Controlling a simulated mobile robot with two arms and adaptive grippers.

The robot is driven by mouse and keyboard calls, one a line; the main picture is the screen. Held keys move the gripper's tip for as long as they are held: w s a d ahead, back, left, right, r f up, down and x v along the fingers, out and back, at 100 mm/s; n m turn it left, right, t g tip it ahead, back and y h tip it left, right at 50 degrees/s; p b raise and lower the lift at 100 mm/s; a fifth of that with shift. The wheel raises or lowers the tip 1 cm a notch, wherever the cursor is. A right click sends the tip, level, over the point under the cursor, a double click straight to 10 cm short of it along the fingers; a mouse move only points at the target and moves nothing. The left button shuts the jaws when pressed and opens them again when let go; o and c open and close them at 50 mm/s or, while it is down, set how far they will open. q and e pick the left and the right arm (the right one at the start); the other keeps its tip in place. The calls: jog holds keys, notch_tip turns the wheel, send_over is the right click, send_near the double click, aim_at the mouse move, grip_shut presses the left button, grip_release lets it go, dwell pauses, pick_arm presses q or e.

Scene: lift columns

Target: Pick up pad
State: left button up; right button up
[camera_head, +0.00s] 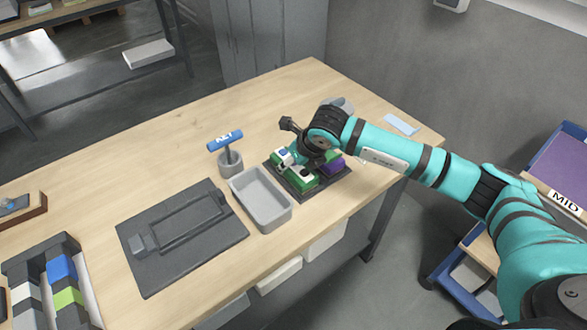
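My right arm reaches in from the right over the table. My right gripper (287,158) is low over a dark tray (313,194) of coloured blocks. The tray holds green blocks (299,180) with white parts on top, and a purple block (334,165) on its right side. The wrist and gripper cover part of the tray, so I cannot tell whether the fingers are apart or holding anything. I cannot make out for sure which thing is the pad; a flat light-blue piece (401,124) lies at the table's right end. My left gripper is not in view.
A grey open bin (243,207) is left of the tray. A blue-handled KEY tool (226,140) stands in a grey cup (230,163). A dark fixture plate (150,280) and a rack of coloured pieces (90,288) are further left. The table's back left is clear.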

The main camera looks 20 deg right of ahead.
jog(key=c, duration=0.9)
jog(key=shift+r, duration=0.1)
jog(key=shift+c, duration=0.2)
jog(key=shift+w+r, duration=0.1)
